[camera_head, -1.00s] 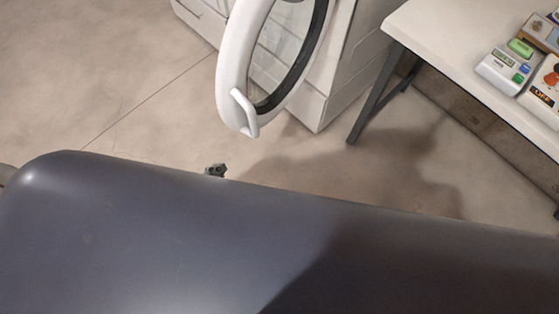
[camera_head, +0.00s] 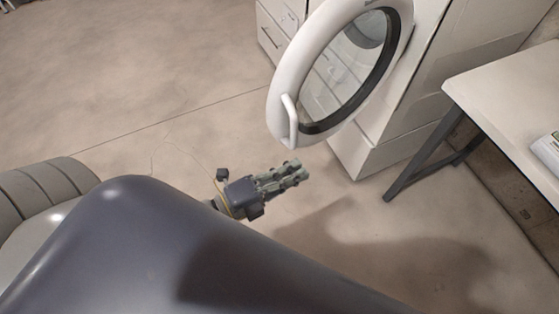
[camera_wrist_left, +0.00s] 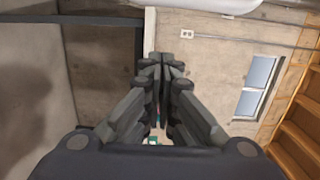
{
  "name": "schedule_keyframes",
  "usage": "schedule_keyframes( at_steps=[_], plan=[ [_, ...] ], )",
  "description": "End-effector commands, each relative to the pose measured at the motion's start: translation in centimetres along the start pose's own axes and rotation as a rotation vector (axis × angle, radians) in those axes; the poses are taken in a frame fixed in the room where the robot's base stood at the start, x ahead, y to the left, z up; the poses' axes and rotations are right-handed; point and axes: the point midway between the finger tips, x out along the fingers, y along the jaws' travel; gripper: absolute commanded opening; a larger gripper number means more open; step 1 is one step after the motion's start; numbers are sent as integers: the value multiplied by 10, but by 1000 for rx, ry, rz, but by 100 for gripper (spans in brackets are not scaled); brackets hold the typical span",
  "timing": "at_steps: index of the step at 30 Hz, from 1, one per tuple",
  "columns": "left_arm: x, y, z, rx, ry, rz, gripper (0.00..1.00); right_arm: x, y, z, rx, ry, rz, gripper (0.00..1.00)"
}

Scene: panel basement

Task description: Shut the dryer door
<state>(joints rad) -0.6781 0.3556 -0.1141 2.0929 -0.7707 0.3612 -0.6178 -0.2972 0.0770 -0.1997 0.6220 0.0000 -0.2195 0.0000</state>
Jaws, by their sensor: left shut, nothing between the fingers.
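The dryer door (camera_head: 301,52) is a round white ring with a dark inner rim and clear glass. It stands swung open, out from the white dryer body (camera_head: 401,75). A white bar handle (camera_head: 290,120) sits on the door's lower left edge. My left gripper (camera_head: 301,172) is shut and empty, below the handle in the head view and apart from it. In the left wrist view my left gripper (camera_wrist_left: 168,60) shows its fingertips together, facing a concrete wall. The door is not clearly identifiable in that view. My right gripper is out of view.
A white table (camera_head: 510,90) with dark metal legs (camera_head: 425,153) stands right of the dryer. White drawers (camera_head: 273,30) are behind the door. The floor left of the door is clear. The left wrist view shows a window (camera_wrist_left: 254,86) and wooden shelving (camera_wrist_left: 300,122).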

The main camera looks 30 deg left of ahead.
Motion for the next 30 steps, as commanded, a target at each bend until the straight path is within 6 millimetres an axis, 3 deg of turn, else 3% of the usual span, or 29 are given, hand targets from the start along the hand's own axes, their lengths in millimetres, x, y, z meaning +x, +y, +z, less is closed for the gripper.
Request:
schedule_keyframes(
  at_steps=[8, 12, 18, 30],
  plan=[
    [47, -2, 0, 1, 0, -2, 0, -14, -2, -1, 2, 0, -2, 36],
    [38, 0, 21, 1, -2, 3, 0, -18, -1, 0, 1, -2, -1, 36],
    [33, 1, 36, -1, -2, 2, 0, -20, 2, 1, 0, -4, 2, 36],
    [32, 1, 38, -1, -1, 1, 0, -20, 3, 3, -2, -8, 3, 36]
  ],
)
